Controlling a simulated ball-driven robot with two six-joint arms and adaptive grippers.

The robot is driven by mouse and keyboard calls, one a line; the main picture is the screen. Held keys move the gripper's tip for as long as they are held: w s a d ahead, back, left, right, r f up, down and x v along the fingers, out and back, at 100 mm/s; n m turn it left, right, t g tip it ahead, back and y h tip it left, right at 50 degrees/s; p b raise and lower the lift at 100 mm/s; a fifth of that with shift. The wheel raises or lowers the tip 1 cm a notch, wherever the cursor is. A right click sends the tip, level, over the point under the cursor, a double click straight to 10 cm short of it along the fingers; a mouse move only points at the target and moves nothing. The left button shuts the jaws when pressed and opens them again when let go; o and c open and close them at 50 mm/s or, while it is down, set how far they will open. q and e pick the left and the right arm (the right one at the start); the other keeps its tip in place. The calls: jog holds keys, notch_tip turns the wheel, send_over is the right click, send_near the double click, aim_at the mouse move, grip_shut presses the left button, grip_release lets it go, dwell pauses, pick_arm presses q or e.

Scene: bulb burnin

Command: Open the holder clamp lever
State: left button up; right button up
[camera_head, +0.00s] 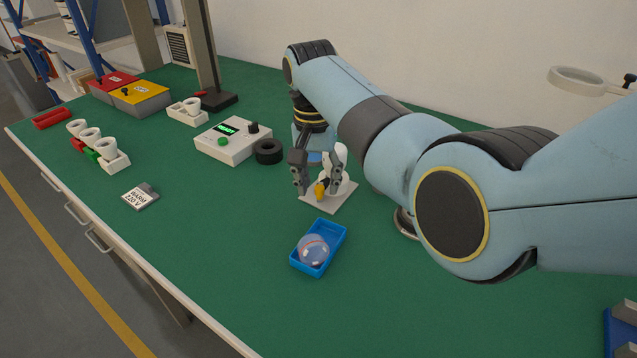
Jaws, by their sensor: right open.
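The holder stands on a light square base plate (335,202) near the middle of the green bench. A small yellow piece (319,191), which looks like the clamp lever, shows low on it, and a white upright part rises behind. My right gripper (316,187) points down over the holder, its fingers apart on either side of the yellow piece. I cannot tell whether a finger touches it. The gripper hides part of the holder. A clear bulb (313,250) lies in a blue tray (333,233) in front of the holder. My left gripper is out of view.
A white control box (225,146) with a lit display and a black ring (268,151) stand left of the holder. White sockets (106,150), a "WARM 220 V" card (140,196) and red and yellow bins (141,97) are further left. The bench's front middle is clear.

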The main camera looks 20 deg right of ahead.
jog(key=shift+f, duration=0.4)
jog(key=shift+c, duration=1.8)
grip_shut()
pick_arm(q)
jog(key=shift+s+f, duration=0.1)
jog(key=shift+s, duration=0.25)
pick_arm(e)
jog(key=shift+r, duration=0.1)
